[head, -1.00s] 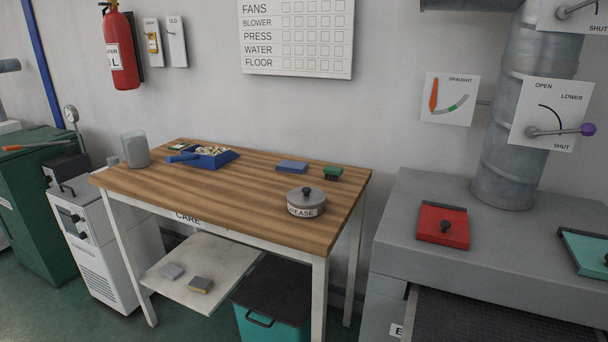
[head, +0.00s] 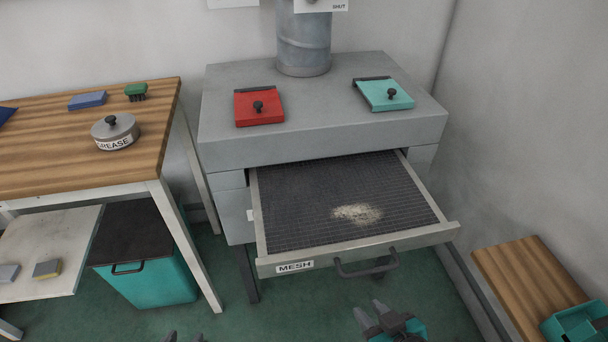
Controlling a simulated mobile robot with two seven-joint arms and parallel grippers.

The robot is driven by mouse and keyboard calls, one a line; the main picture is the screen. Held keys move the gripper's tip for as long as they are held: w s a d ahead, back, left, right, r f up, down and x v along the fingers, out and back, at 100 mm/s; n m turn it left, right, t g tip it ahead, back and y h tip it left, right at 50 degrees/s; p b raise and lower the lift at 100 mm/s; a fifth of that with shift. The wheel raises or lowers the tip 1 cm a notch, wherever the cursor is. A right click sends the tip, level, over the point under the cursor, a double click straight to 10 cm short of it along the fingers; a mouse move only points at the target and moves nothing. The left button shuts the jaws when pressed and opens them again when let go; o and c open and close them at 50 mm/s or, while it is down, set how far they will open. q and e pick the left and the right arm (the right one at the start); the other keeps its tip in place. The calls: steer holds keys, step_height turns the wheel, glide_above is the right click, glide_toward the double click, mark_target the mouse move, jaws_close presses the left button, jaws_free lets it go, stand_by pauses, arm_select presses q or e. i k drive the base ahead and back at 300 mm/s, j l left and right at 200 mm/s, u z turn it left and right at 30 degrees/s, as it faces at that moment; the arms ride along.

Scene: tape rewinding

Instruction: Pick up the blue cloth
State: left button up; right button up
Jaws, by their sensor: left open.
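The blue cloth appears to be the flat, folded blue piece (head: 87,100) on the wooden table (head: 60,150) at the left, near its back edge. My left gripper (head: 185,338) shows only as two fingertips at the bottom edge. It is open, with nothing seen between the tips, and is far from the blue piece. My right gripper (head: 371,311) is at the bottom, in front of the mesh drawer. Its fingers are close together, and whether they are shut is unclear. A teal part shows beside its dark body.
A green brush (head: 136,91) and a grease tin (head: 115,132) stand near the blue piece. The mesh drawer (head: 290,215) is pulled out, with pale crumbs on it. Red (head: 258,107) and teal (head: 386,95) flaps sit on the grey cabinet (head: 300,145). A teal bin (head: 155,280) is under the table.

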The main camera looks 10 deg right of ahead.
mark_target(97, 98)
steer(key=j+z, duration=0.25)
steer(key=z, duration=0.2)
steer(key=j+z, duration=0.3)
steer(key=z, duration=0.15)
steer(key=k+j+z, duration=0.1)
steer(key=j+z, duration=0.2)
steer(key=j, duration=0.6)
